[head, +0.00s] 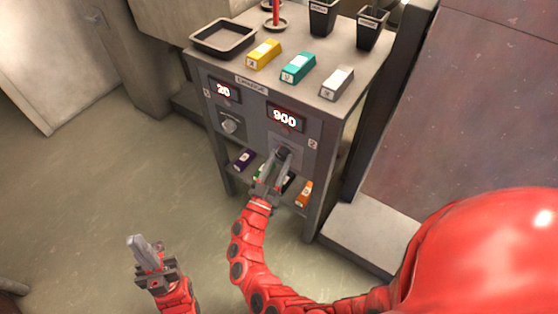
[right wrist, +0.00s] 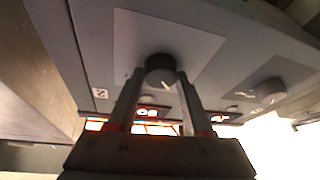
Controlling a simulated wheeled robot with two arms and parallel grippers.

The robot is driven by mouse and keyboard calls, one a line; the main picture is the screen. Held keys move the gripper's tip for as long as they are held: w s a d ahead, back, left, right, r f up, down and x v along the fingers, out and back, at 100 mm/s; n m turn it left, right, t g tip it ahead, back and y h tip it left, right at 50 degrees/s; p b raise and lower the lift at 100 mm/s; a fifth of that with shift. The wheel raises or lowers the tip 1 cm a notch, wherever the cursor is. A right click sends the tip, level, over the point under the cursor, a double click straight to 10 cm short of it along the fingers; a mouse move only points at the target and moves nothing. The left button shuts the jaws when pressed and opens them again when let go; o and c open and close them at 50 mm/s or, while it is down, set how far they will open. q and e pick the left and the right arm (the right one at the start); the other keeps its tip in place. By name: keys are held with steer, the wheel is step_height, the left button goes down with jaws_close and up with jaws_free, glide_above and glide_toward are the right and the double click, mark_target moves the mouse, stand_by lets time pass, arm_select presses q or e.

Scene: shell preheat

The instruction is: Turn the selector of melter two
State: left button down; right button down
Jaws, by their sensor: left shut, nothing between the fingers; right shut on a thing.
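The grey cabinet has two panels on its front. The right one, marked 2, has a display (head: 285,118) reading 900, with the melter two selector (head: 284,152) below it. My right gripper (head: 278,164) is shut on this selector. In the right wrist view the round dark selector (right wrist: 160,67) sits between the fingertips, with a pale pointer mark on its face. The left panel has a display (head: 224,91) reading 20 and its own selector (head: 229,125), untouched. My left gripper (head: 137,243) is shut and empty, low over the floor, apart from the cabinet.
The cabinet top holds a dark tray (head: 222,39), a yellow block (head: 263,54), a teal block (head: 298,67), a grey block (head: 337,84) and black pots (head: 370,28). A purple block (head: 244,158) and an orange block (head: 305,194) lie on the lower shelf. Floor at left is clear.

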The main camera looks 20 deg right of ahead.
steer(key=shift+f+m+g+h+b, duration=0.15)
steer(key=shift+m+g+h+b, duration=0.1)
steer(key=shift+m+b, duration=0.4)
steer(key=shift+f+m+g+h+b, duration=0.15)
steer(key=shift+m+h+b, duration=0.1)
steer(key=shift+m+b, duration=0.4)
steer(key=m+b, duration=0.1)
steer(key=m, duration=0.1)
steer(key=m+g+h+b, duration=0.1)
steer(key=m, duration=0.1)
steer(key=shift+w+a+g+h, duration=0.1)
steer(key=shift+g+h, duration=0.2)
steer(key=m+g+b, duration=0.1)
steer(key=m, duration=0.1)
steer(key=m+g+h+b, duration=0.1)
steer(key=m+b, duration=0.1)
steer(key=m, duration=0.1)
steer(key=shift+w+r+g, duration=0.1)
steer(key=shift+g, duration=0.2)
steer(key=shift+m+g+h+b, duration=0.3)
steer(key=shift+m+b, duration=0.4)
steer(key=shift+m, duration=0.1)
steer(key=shift+r, duration=0.1)
steer(key=shift+c, duration=1.6)
jaws_free()
